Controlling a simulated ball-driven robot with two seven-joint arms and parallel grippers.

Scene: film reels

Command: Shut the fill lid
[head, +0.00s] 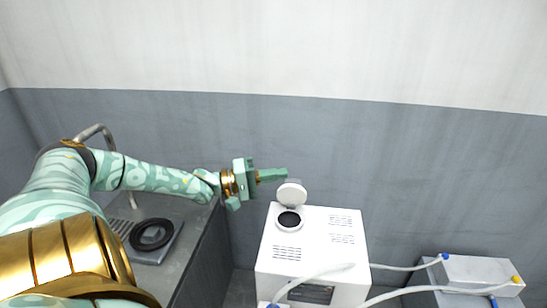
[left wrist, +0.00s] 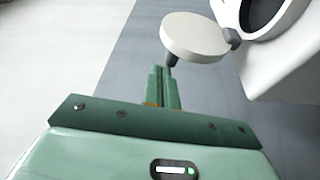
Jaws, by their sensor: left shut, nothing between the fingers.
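The fill lid (head: 292,194) is a round white disc, standing open on its hinge at the back of the dark round fill opening (head: 289,220) in the top of a white machine (head: 318,222). In the left wrist view the lid (left wrist: 195,36) shows just beyond my fingertips, with part of the opening (left wrist: 262,12) at the upper right. My left gripper (head: 284,174) is shut and empty, its fingers pointing right, just behind and above the lid. I cannot tell whether the fingertips touch the lid. My right gripper is not in view.
A grey counter (head: 196,240) with a black ring (head: 151,234) on a plate stands at left, beneath my left arm. White hoses (head: 400,267) run from the machine to a box (head: 480,270) at right. The grey wall (head: 420,170) stands behind.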

